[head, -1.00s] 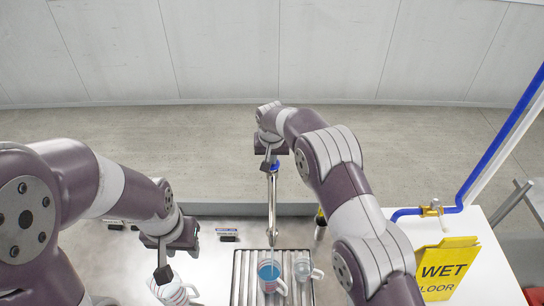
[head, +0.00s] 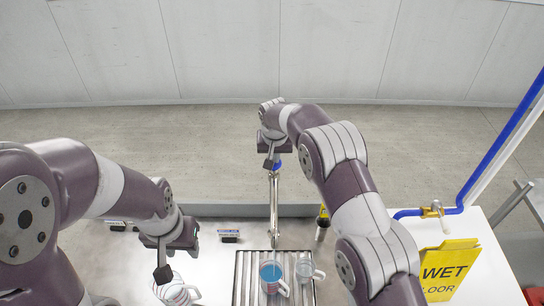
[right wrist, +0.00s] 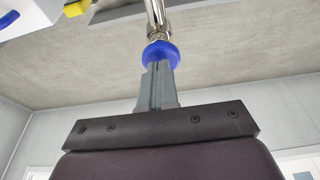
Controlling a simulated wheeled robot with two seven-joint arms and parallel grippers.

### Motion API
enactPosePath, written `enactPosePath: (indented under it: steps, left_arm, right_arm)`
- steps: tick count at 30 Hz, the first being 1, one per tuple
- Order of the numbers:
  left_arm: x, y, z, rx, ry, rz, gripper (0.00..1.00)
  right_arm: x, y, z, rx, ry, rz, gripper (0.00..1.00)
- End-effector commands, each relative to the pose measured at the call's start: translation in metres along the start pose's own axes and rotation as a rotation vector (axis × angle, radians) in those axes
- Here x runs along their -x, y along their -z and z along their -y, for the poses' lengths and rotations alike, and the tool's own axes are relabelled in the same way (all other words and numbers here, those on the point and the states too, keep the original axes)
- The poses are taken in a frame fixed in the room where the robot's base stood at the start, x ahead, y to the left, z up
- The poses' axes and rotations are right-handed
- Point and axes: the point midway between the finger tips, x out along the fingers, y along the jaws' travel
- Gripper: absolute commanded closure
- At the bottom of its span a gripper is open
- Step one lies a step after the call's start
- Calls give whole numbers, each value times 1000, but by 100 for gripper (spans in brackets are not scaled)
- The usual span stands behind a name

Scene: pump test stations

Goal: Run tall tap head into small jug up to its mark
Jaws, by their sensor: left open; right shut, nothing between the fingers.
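The tall tap head (head: 274,205) is a metal spout with a blue ring (right wrist: 161,53) near its top. It hangs over the back of the slatted drain grate (head: 245,285). My right gripper (head: 271,158) is at its top; in the right wrist view its fingers (right wrist: 158,72) are shut and empty, close to the blue ring, and contact is unclear. A mug with blue inside (head: 271,273) stands on the grate, with a clear jug (head: 307,270) to its right. Any mark is too small to read. My left gripper (head: 163,273) is open beside a white striped jug (head: 178,293).
Small dark labelled blocks (head: 229,237) lie on the pale counter left of the grate. A yellow wet-floor sign (head: 447,268) stands right, below a blue pipe with a brass valve (head: 433,208). My right arm covers the counter right of the grate.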

Motion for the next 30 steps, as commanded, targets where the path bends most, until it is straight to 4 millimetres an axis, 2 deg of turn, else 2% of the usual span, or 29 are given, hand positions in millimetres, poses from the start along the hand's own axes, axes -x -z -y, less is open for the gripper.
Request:
enactPosePath:
  steps: [1, 3, 8, 11, 13, 18, 30]
  left_arm:
    - [12, 2, 0, 0, 0, 0, 57]
    - [-11, -1, 0, 0, 0, -2, 57]
    - [-31, -4, 0, 0, 0, 1, 57]
    - [-30, -4, 0, 0, 0, 0, 57]
    - [-17, -2, 0, 0, 0, 0, 57]
    - [-11, -1, 0, 0, 0, -1, 57]
    - [-12, -1, 0, 0, 0, 0, 57]
  right_arm:
    - [20, 7, -3, -2, 2, -8, 100]
    - [25, 5, -2, -1, 4, -14, 100]
    - [67, 6, -2, -1, 6, -18, 100]
    - [90, 7, -2, -1, 5, -17, 100]
    - [108, 9, -3, -1, 5, -16, 100]
    - [119, 8, -2, -1, 5, -16, 100]
    - [119, 8, -2, -2, 6, -18, 100]
